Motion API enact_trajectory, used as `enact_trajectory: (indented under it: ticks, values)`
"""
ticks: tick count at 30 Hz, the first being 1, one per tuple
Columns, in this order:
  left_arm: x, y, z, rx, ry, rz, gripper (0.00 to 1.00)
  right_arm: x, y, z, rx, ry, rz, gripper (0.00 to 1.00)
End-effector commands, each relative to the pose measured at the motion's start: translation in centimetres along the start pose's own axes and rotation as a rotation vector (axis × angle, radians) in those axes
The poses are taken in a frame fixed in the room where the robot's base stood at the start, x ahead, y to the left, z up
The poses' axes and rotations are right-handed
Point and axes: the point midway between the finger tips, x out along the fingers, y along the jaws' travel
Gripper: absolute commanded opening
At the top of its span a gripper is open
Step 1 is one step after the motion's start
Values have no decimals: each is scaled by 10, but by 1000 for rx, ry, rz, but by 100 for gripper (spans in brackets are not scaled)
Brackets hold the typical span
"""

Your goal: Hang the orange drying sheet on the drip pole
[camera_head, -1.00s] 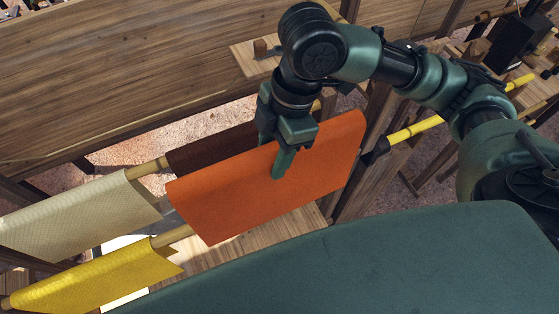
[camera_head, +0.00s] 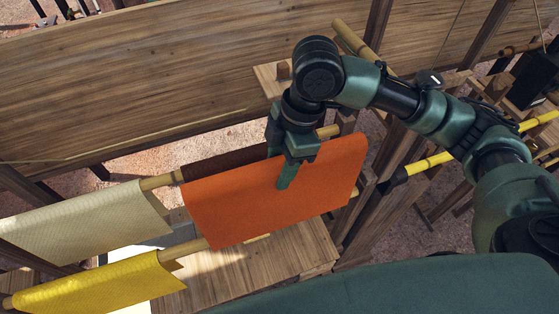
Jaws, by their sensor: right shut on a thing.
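The orange drying sheet (camera_head: 270,205) hangs folded over, its broad face towards me. My right gripper (camera_head: 288,172) is shut on its upper part. The sheet lies across the line of the front bamboo pole (camera_head: 190,248), which shows to its left, just under its lower edge and at its right. I cannot tell whether the sheet touches this pole. The back bamboo pole (camera_head: 160,181) runs behind it. My left gripper is not in view.
A yellow sheet (camera_head: 100,285) hangs on the front pole at left. A cream sheet (camera_head: 90,222) and a dark brown sheet (camera_head: 225,163) hang on the back pole, the brown mostly hidden by the orange one. Wooden boards (camera_head: 255,265) lie below. A wooden post (camera_head: 385,180) stands at right.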

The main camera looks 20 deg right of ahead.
Motion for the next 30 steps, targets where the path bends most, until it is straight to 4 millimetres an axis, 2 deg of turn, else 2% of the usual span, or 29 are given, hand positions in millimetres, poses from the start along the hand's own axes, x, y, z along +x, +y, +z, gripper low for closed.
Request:
enact_trajectory:
  ticks: [1, 30]
  values:
    - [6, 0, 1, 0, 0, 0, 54, 9, 0, 2, 1, 0, -1, 0]
    - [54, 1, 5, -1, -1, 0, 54, 117, 0, 29, 1, 1, -1, 0]
